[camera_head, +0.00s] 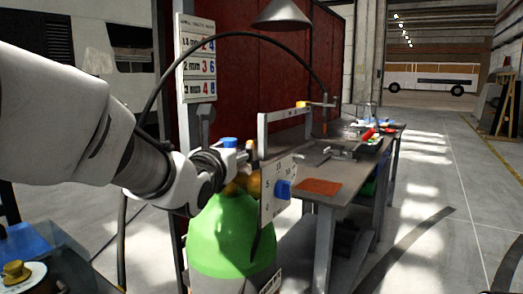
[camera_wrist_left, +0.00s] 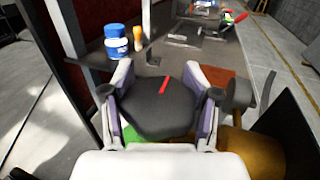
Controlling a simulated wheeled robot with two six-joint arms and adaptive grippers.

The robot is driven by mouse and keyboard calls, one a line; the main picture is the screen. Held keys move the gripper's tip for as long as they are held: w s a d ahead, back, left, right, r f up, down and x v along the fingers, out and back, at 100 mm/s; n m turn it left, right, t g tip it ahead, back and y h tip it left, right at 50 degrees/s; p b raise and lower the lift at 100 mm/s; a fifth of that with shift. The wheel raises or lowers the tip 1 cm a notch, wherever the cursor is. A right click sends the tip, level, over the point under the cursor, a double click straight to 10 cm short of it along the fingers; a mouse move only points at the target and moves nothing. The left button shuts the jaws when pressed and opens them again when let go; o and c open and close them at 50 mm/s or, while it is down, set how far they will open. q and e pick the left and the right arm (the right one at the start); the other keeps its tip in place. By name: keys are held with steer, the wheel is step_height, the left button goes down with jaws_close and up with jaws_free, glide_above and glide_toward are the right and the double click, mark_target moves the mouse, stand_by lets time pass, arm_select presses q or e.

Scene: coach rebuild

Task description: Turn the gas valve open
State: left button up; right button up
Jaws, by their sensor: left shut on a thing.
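The green gas cylinder (camera_head: 228,235) stands beside the workbench, with brass fittings (camera_head: 252,184) at its top. A patch of its green also shows in the left wrist view (camera_wrist_left: 140,133). The gas valve's dark round knob (camera_wrist_left: 158,108) with a red mark fills the space between my fingers. My left gripper (camera_wrist_left: 159,80) is shut on the knob, one finger on each side. In the head view my left gripper (camera_head: 243,158) is above the cylinder, and the knob is largely hidden there. My right gripper is not in view.
A panel (camera_head: 268,213) with a blue dial (camera_head: 283,190) stands just right of the cylinder. The workbench (camera_head: 330,174) carries an orange-brown pad (camera_head: 320,186) and tools. A black hose (camera_head: 270,42) arches overhead. A blue jar (camera_wrist_left: 115,40) stands beyond the knob. Floor at right is open.

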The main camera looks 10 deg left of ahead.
arm_select(q)
steer(key=shift+r, duration=0.1)
steer(key=o, duration=1)
